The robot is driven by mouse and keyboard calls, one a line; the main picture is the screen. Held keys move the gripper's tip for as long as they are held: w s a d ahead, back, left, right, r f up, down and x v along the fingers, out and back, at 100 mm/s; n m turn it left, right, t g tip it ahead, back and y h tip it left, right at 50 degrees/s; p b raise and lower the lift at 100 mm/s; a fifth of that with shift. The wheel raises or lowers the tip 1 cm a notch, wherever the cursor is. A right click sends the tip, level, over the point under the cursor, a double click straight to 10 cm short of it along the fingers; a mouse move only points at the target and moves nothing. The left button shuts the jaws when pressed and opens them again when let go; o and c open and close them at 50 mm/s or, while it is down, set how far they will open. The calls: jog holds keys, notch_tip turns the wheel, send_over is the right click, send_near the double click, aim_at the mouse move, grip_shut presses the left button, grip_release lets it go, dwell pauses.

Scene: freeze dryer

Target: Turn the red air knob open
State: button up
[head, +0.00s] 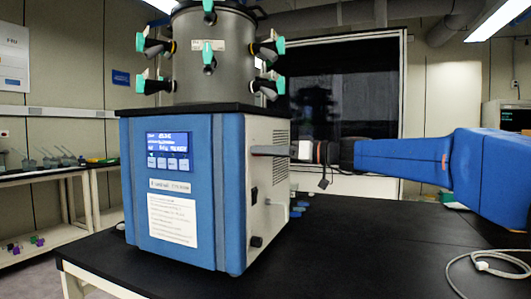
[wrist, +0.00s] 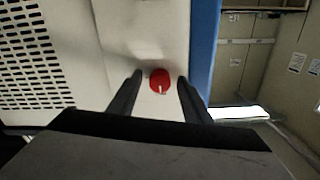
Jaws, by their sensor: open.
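The red air knob (wrist: 160,80) is a round red knob on the pale side panel of the freeze dryer, with a small light mark at its lower edge. In the wrist view it sits between and beyond the two dark fingers of my gripper (wrist: 157,88), which are apart, one on each side. I cannot tell whether the fingers touch it. In the head view my gripper (head: 268,150) reaches from the right to the upper side panel of the blue and white freeze dryer (head: 208,220). The knob is hidden there.
The freeze dryer stands on a black table (head: 350,250), with a steel chamber (head: 215,75) carrying several green-handled valves on top. A white cable (head: 482,266) lies at the table's right. Small blue-capped items (head: 298,209) lie beside the dryer.

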jog(key=shift+a, duration=0.1)
jog(key=c, duration=1.1)
jog(key=shift+o, duration=0.2)
jog(key=shift+m, duration=8.9)
